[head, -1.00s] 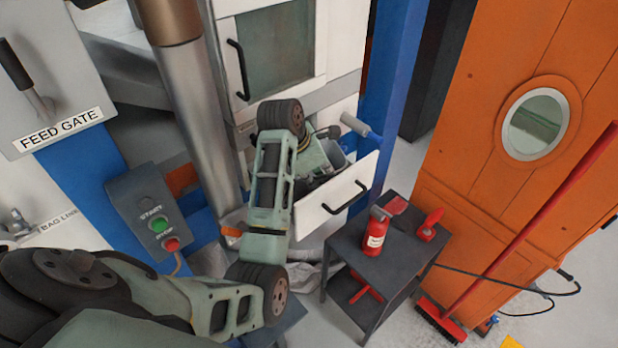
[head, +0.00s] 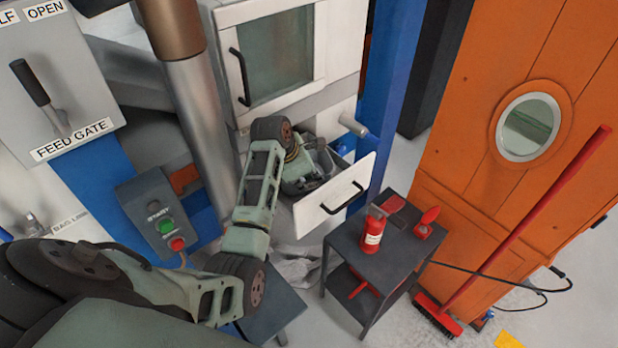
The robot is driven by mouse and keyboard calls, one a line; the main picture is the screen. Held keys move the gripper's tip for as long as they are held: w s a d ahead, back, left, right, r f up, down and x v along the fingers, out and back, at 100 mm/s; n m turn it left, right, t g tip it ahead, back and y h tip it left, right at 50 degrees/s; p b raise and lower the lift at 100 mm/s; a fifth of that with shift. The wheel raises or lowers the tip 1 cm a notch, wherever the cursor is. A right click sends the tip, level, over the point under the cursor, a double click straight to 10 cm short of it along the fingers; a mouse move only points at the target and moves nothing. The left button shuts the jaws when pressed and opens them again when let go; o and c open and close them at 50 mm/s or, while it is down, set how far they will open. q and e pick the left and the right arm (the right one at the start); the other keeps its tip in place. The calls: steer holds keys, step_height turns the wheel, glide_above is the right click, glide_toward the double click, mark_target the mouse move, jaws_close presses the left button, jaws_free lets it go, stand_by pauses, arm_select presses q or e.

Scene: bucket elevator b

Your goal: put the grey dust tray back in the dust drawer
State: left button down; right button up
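The white dust drawer (head: 335,196) is pulled open at the foot of the white cabinet, its black handle on the front. My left arm reaches over from the left, and my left gripper (head: 308,183) is down inside the open drawer, behind its front panel. A grey edge (head: 343,160) shows in the drawer just right of the gripper; it may be the grey dust tray, but most of it is hidden. I cannot tell whether the fingers are open or shut on it. My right gripper is not in view.
A dark side table (head: 377,248) with a red spray bottle (head: 374,229) and other red items stands right of the drawer. A red broom (head: 510,240) leans on the orange door. A start/stop box (head: 165,225) and blue post (head: 385,100) flank the drawer.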

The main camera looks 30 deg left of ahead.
arm_select(q)
steer(key=c, duration=2.3)
jaws_free()
steer(key=shift+f, duration=0.15)
steer(key=o, duration=0.3)
steer(key=shift+a, duration=0.1)
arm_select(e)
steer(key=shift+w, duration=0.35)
